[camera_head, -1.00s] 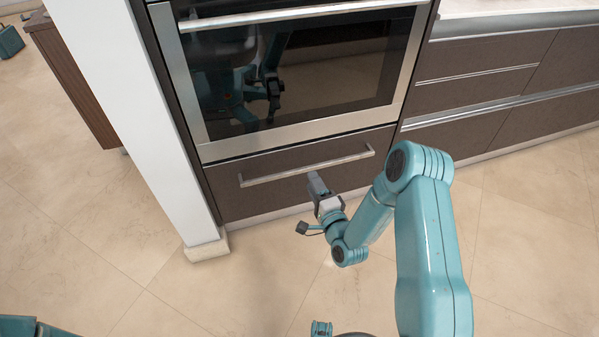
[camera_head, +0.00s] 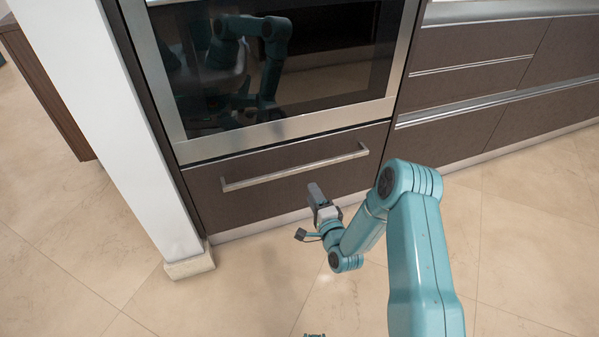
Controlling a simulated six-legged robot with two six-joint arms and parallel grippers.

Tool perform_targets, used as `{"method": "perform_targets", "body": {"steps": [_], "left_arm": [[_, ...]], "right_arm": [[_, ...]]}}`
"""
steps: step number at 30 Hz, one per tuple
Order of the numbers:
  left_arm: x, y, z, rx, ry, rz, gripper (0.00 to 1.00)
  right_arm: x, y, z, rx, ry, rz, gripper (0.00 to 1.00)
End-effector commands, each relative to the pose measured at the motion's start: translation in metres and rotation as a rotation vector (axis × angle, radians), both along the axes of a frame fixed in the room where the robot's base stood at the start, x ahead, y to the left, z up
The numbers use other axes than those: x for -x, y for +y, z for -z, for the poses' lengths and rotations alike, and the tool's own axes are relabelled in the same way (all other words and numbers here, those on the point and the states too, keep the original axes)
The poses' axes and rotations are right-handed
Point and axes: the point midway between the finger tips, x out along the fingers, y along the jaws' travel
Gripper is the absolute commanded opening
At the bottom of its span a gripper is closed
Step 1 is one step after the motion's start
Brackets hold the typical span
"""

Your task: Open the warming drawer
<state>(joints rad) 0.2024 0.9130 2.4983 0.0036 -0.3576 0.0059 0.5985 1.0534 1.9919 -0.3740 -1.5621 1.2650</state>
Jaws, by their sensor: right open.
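The warming drawer (camera_head: 240,205) is a dark brown front below the glass-doored oven (camera_head: 290,75). Its front sits flush with the cabinet, so it is shut. A long silver bar handle (camera_head: 295,167) runs across its upper part. My right gripper (camera_head: 316,192) is just below the handle, in front of the drawer's lower part, and looks apart from the bar. It is open and I see nothing in it. The gap between its fingers is hard to see from here. My left gripper is not in view.
A white post (camera_head: 110,120) with a stone foot (camera_head: 190,264) stands left of the drawer. Brown drawers (camera_head: 460,90) with silver trims continue on the right. The tiled floor (camera_head: 540,230) in front is clear.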

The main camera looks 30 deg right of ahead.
Motion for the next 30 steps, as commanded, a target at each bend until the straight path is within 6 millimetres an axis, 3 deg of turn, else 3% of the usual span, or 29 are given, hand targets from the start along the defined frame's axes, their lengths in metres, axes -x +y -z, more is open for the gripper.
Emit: {"method": "perform_targets", "body": {"steps": [9, 15, 21, 28, 29, 30], "left_arm": [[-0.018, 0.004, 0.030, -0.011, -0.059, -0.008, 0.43], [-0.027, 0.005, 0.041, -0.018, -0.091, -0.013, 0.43], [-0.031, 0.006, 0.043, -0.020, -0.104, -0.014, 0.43], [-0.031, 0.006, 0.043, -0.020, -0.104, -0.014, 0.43], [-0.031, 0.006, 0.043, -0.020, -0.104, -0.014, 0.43], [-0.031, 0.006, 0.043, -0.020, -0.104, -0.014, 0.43]], "right_arm": [[-0.077, -0.018, 0.003, 0.001, -0.005, -0.002, 0.45], [-0.108, -0.025, 0.002, 0.000, -0.003, -0.002, 0.45], [-0.120, -0.028, 0.000, -0.001, 0.000, -0.002, 0.45], [-0.120, -0.029, 0.000, -0.001, 0.001, -0.002, 0.45], [-0.120, -0.029, 0.000, -0.001, 0.001, -0.002, 0.38], [-0.120, -0.029, 0.000, -0.001, 0.001, -0.002, 0.25]]}}
